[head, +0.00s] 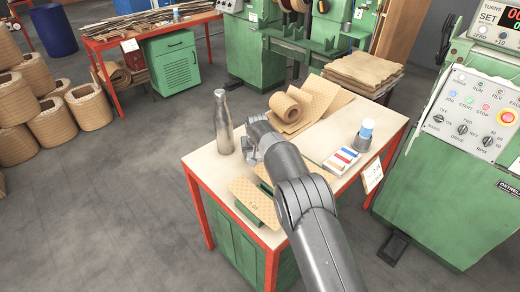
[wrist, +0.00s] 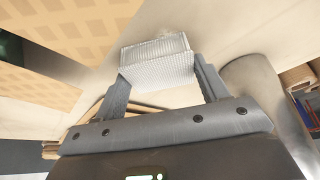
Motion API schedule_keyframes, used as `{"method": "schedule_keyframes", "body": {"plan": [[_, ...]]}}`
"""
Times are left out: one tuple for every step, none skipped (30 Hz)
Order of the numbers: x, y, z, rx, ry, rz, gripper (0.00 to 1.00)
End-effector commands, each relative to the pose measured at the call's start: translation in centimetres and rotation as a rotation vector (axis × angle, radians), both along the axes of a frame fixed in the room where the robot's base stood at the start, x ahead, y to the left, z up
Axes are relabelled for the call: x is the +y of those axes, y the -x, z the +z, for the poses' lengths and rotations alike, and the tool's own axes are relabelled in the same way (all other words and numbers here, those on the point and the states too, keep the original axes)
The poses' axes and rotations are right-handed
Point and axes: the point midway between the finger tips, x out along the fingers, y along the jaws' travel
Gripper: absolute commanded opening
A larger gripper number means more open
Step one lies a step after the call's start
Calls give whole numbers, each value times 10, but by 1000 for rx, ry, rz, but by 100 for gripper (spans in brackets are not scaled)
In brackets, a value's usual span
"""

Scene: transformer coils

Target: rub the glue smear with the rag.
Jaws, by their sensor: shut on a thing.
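My gripper (wrist: 160,82) is shut on the rag (wrist: 157,58), a pale grey, ribbed, folded pad held between the two fingers in the wrist view. The rag is over the pale tabletop; I cannot tell whether it touches it. In the head view my gripper (head: 253,148) is low over the workbench (head: 205,172), just right of the steel bottle, and my arm hides much of it.
The steel bottle (head: 223,125) stands close left of my gripper; it also shows in the wrist view (wrist: 262,100). A tan pressboard piece (head: 255,200) lies in front. A paper roll (head: 290,106), a card (head: 342,160) and a cup with a blue-topped item (head: 364,135) are behind and right.

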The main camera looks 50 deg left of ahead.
Motion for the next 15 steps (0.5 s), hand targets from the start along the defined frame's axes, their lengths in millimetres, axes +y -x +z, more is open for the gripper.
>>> {"method": "schedule_keyframes", "body": {"plan": [[0,6,-2,2,2,2,46],[0,9,-1,2,3,2,46],[-1,12,-1,2,4,2,46],[-1,15,-1,2,5,2,46],[-1,18,-1,2,3,2,46],[0,22,-2,2,3,2,46],[0,25,-1,2,3,2,46],[0,27,-1,3,3,1,46],[-1,31,-1,3,4,1,46],[-1,33,-1,3,4,1,46],[0,36,-1,3,3,1,46],[0,40,-1,3,2,2,46],[-1,41,-2,2,4,2,46],[-1,35,-3,3,3,-2,46],[-1,30,-1,3,1,-1,46]]}}
